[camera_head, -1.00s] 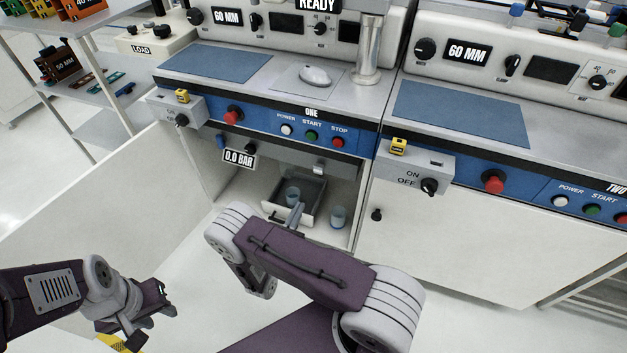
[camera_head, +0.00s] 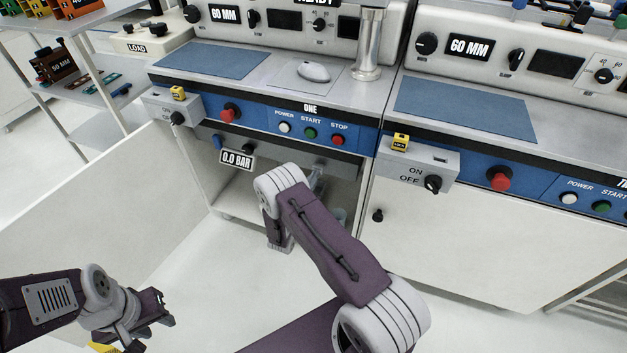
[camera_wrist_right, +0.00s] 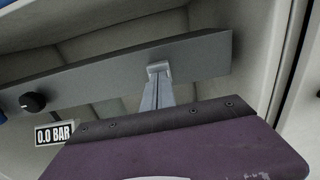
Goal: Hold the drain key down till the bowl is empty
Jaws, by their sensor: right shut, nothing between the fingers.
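The drain key is a small pale tab (camera_wrist_right: 158,68) on the lower edge of a grey bar (camera_wrist_right: 110,75) inside the open cabinet of station ONE. My right gripper (camera_wrist_right: 157,85) is shut and empty. Its fingertips reach up to the key and appear to meet it in the right wrist view; whether they press it is unclear. In the head view the right gripper (camera_head: 318,176) is under the bar, partly behind my arm. I cannot make out the bowl or its level. My left gripper (camera_head: 158,308) is open and empty, low at the left.
A pressure sign (camera_head: 236,160) reads 0.0 BAR. The open cabinet door (camera_head: 100,215) spans the left side. Station TWO's closed front (camera_head: 470,240) is at the right.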

